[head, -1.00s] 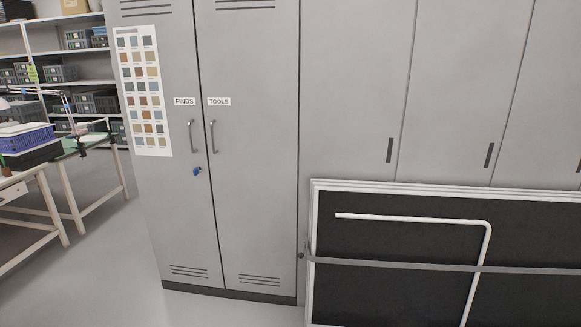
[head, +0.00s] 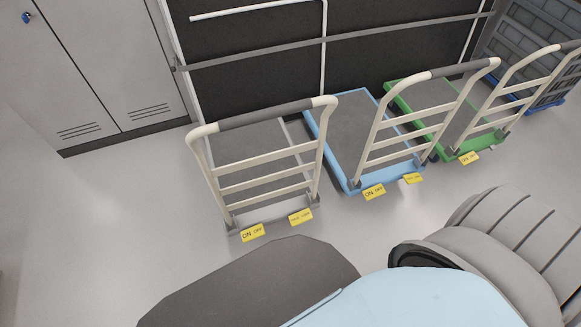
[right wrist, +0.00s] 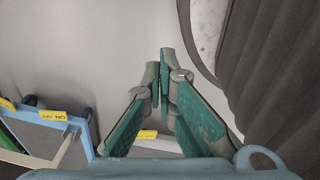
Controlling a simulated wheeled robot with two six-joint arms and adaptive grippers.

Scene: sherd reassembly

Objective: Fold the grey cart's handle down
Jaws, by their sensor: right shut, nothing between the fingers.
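The grey cart (head: 272,213) stands at the left of a row of carts in the head view. Its handle (head: 265,115) is a cream tube frame with cross bars and a dark grip on top. The handle stands up from the cart's near end. Two yellow labels (head: 252,233) sit at the foot of the handle, one reading ON OFF. My right gripper (right wrist: 164,76) is shut and empty in the right wrist view, above the floor. A pale edge with a yellow label (right wrist: 148,134) shows behind its fingers, mostly hidden. My left gripper is in neither view.
A blue cart (head: 345,140) and a green cart (head: 458,140) stand to the right, handles up. Grey cabinets (head: 90,70) and a dark panel (head: 250,60) stand behind. Floor left of the grey cart is clear.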

